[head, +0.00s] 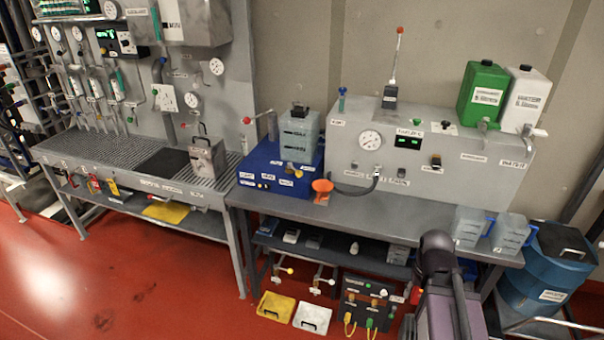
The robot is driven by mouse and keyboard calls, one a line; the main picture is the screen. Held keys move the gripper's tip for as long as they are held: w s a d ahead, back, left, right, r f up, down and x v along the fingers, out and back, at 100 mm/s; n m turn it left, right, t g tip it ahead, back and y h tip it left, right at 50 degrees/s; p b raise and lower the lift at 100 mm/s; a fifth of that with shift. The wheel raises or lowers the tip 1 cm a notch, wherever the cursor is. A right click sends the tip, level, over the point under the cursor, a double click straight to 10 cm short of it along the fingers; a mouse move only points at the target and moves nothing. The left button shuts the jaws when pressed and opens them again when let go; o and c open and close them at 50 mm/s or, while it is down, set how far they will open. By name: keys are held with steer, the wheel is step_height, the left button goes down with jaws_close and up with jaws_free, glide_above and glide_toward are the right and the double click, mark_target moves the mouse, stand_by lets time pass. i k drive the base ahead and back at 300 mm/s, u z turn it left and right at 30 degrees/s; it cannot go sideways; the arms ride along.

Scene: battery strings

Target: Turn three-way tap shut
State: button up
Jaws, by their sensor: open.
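I cannot pick out for certain which fitting is the three-way tap; the labels are too small to read. A black knob (436,161) is on the grey cabinet. Part of my arm shows at the bottom right, in front of the right bench. My gripper cannot be made out in this view.
The right bench (340,212) carries a blue box (264,175), an orange funnel (322,187), a grey cabinet (338,150) and clear jugs (468,225). A blue drum (548,270) stands at the right. The left bench has a grated top (105,155). The red floor (130,285) at front left is clear.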

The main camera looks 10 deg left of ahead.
mark_target(299, 172)
steer(key=u, duration=0.05)
steer(key=i, duration=1)
